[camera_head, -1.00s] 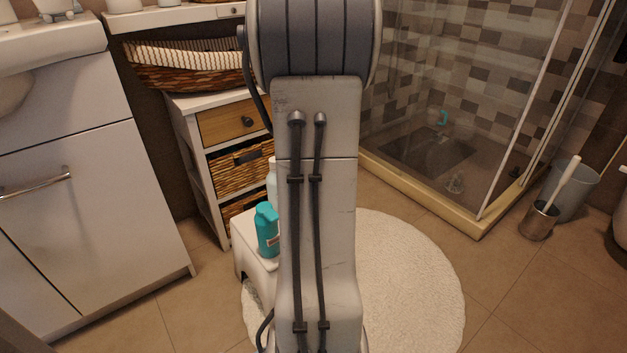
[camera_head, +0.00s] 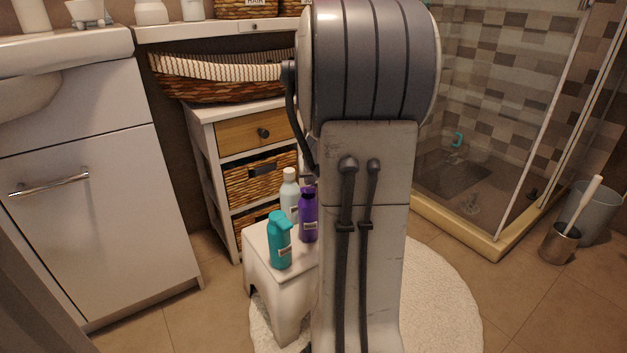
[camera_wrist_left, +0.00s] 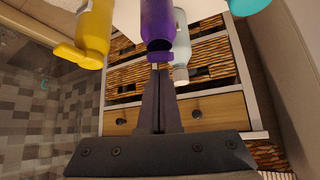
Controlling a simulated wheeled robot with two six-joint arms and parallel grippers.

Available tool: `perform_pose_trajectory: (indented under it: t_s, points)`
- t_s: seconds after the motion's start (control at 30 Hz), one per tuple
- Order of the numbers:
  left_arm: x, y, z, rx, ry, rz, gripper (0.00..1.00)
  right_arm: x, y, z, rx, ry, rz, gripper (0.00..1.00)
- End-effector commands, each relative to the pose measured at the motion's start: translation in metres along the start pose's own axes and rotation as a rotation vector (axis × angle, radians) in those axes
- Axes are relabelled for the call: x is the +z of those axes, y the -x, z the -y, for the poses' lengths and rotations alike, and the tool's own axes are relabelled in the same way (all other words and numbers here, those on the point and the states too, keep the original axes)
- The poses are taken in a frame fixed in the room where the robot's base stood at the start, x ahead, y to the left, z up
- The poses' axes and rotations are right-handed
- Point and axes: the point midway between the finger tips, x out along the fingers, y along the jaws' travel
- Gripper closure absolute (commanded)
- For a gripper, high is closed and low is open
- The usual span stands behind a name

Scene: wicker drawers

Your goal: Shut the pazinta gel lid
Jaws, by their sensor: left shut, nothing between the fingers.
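Several bottles stand on a white stool (camera_head: 285,307); no label is readable, so I cannot tell which is the pazinta gel. A purple bottle (camera_head: 309,220) shows also in the left wrist view (camera_wrist_left: 158,20), where its lid (camera_wrist_left: 160,57) looks swung away from a dark-looking top. A teal bottle (camera_head: 280,248) has a top part jutting right. A pale bottle (camera_head: 289,196) is behind. A yellow bottle (camera_wrist_left: 95,30) has its lid jutting left. My left gripper (camera_wrist_left: 158,72) is shut and empty, its tips beside the purple lid in the picture; contact is unclear. My right gripper is out of view.
A drawer unit with wicker baskets (camera_head: 257,180) stands close behind the stool. A white cabinet (camera_head: 100,220) is at left, and a glass shower (camera_head: 500,120) is at right. A round white rug (camera_head: 440,300) lies under the stool. My arm hides the middle of the head view.

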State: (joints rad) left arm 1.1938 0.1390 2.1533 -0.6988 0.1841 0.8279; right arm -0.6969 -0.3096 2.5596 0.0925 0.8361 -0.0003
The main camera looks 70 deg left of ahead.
Motion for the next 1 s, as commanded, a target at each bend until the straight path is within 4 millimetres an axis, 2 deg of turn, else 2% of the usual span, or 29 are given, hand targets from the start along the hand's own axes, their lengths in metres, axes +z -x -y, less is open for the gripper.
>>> perform_pose_trajectory:
  t_s: [0.8,1.0]
  points:
    - [0.0002,0.0000,-0.0002,0.000,-0.001,0.001,1.00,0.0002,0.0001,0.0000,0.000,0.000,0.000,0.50]
    - [-0.0042,0.0048,-0.0002,0.000,-0.001,0.000,1.00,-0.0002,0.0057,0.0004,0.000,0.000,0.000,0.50]
